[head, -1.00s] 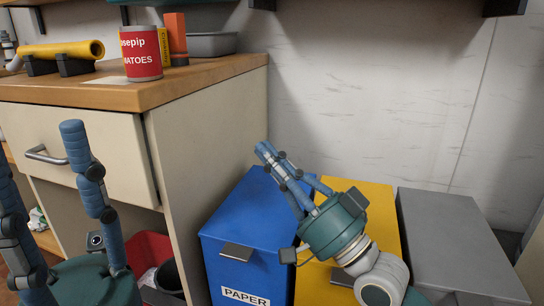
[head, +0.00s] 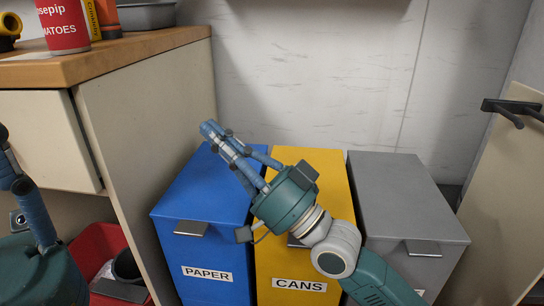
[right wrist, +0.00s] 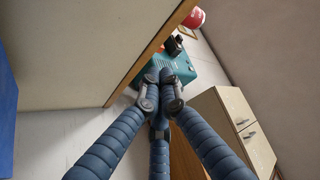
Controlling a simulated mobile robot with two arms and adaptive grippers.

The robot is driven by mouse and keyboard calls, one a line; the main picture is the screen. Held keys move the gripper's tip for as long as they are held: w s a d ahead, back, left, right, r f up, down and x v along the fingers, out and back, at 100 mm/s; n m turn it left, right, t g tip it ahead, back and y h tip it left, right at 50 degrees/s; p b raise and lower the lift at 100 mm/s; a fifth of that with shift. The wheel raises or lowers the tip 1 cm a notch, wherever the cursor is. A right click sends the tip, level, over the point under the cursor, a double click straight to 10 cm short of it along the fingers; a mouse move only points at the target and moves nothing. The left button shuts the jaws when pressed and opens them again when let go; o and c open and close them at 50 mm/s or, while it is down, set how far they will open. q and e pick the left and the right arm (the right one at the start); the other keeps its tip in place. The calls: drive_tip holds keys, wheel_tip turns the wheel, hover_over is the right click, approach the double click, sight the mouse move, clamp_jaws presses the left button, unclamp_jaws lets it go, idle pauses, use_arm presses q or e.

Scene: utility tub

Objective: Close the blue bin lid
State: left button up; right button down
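The blue bin (head: 190,255), labelled PAPER, stands between the counter and the yellow bin. Its blue lid (head: 200,190) lies flat on top and looks closed, with a grey handle (head: 191,229) at the front edge. My right gripper (head: 212,132) is above the blue and yellow bins, pointing up and left. Its fingers hide part of the lid's back right. In the right wrist view its fingertips (right wrist: 165,80) meet with nothing visible between them. My left gripper (head: 22,190) is at the left edge, partly cut off. Its visible finger stands away from the palm.
The yellow CANS bin (head: 298,290) and grey bin (head: 415,235) stand to the right, both with lids down. The wooden counter (head: 130,48) and its side panel bound the left. A red tub (head: 95,245) is low at left. A light panel with a dark handle (head: 510,110) is at right.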

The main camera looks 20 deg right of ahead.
drive_tip(key=s+d+f, duration=0.2)
drive_tip(key=s+d, duration=0.9)
drive_tip(key=shift+d+f, duration=0.15)
drive_tip(key=shift+f, duration=0.1)
